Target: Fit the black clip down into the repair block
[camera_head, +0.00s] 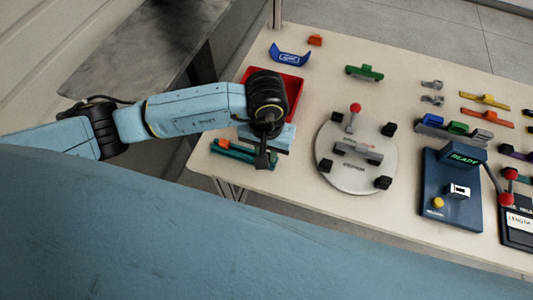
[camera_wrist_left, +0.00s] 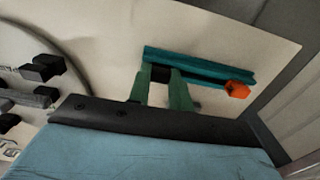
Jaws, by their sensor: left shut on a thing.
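My left gripper (camera_wrist_left: 161,76) has its two fingers shut on the black clip (camera_wrist_left: 160,74), a small dark piece between the fingertips in the left wrist view. A long teal grooved block (camera_wrist_left: 215,70), seemingly the repair block, lies just beyond the fingertips there. In the head view the left gripper (camera_head: 263,160) is over the teal block (camera_head: 236,153), near the table's front left corner. The wrist hides part of the block. I cannot tell whether the clip touches it. My right gripper is not in view.
An orange piece (camera_wrist_left: 237,89) sits at one end of the teal block. A red tray (camera_head: 288,92) stands behind my wrist. A round plate (camera_head: 335,176) with black pads stands to the right, then a blue READY station (camera_head: 447,205). The table's front edge is close.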

